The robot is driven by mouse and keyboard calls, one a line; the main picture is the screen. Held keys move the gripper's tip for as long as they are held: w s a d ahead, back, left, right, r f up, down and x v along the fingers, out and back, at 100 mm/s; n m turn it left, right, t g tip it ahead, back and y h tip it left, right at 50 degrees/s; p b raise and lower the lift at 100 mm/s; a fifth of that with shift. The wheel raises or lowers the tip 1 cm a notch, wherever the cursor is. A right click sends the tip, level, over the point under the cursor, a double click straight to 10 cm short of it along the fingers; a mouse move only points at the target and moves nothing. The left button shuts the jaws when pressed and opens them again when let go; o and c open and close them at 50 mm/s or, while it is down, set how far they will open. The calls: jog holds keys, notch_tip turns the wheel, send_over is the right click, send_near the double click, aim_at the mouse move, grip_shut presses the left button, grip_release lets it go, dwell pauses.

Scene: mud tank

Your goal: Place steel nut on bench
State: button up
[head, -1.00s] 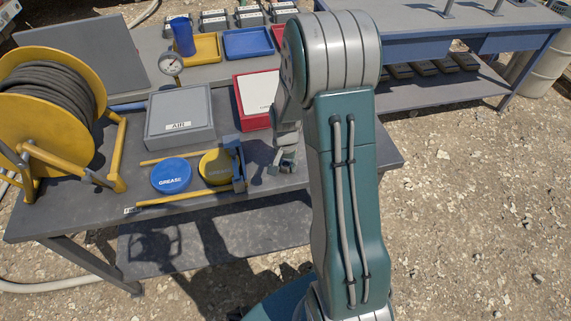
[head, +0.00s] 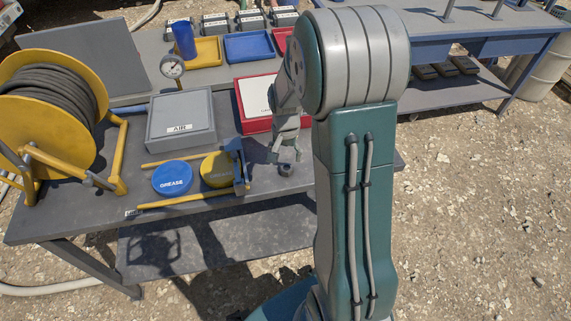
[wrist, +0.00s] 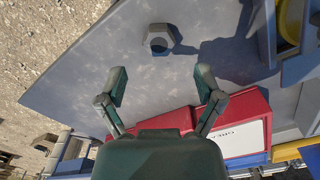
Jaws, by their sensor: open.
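The steel nut (wrist: 158,38) is a grey hexagonal ring lying on the grey bench top (wrist: 110,55), with its shadow to its right in the wrist view. In the head view the nut (head: 286,170) shows small near the bench's right part, just right of the blue clamp end of the yellow-railed holder. My gripper (wrist: 161,80) is open and empty. Its two fingers are spread apart, and the nut lies beyond their tips, roughly centred between them and not touched. In the head view my gripper (head: 287,148) hangs just behind the nut, partly hidden by my arm.
A red case (head: 257,122) and a grey AIR box (head: 180,108) stand behind. Blue (head: 172,177) and yellow (head: 218,170) grease lids lie left of the nut. A yellow hose reel (head: 20,120) stands at far left. The bench's front strip is clear.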

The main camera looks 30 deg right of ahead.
aim_at(285, 169)
jog(key=s+a+r+n+t, duration=0.15)
jog(key=s+a+r, duration=0.25)
jog(key=r, duration=0.5)
jog(key=s+a+r+n+t, duration=0.1)
jog(key=s+a+r+n, duration=0.25)
jog(key=r, duration=0.45)
jog(key=s+a+r+n+t, duration=0.1)
jog(key=s+a+r+n, duration=0.1)
jog(key=s, duration=0.3)
jog(key=s+a+r+n+t, duration=0.2)
jog(key=s+a, duration=0.1)
jog(key=s, duration=0.3)
jog(key=shift+r, duration=0.2)
